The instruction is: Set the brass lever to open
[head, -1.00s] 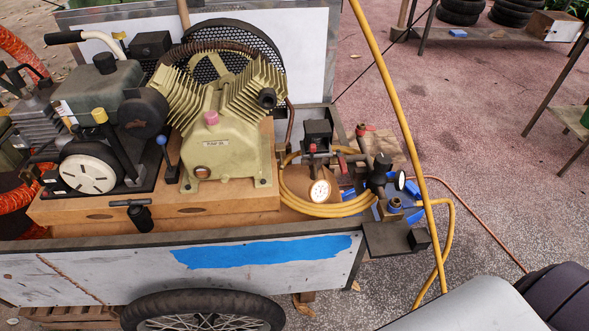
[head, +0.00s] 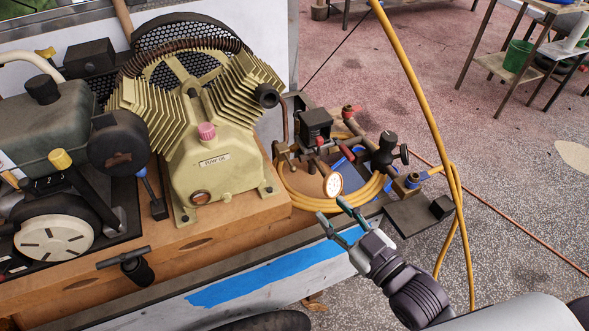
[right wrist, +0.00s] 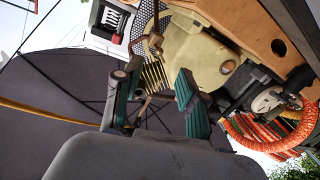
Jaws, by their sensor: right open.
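Brass valve fittings (head: 283,152) sit at the right end of the cart, beside a dark box and a round white gauge (head: 333,185). Small red handles show there, one (head: 350,111) at the back and one (head: 345,151) nearer the middle. I cannot tell for sure which part is the brass lever. My right gripper (head: 331,208) is open and empty. In the head view its green-grey fingertips appear just below the gauge, in front of the coiled hose. It also shows in the right wrist view (right wrist: 160,68), fingers apart. My left gripper is not in view.
The cream compressor pump (head: 215,160) stands left of the fittings on a wooden base. A yellow hose (head: 412,90) hangs down at the right, close to my right arm. A black valve (head: 384,155) and a dark plate (head: 415,215) stand right of the gauge.

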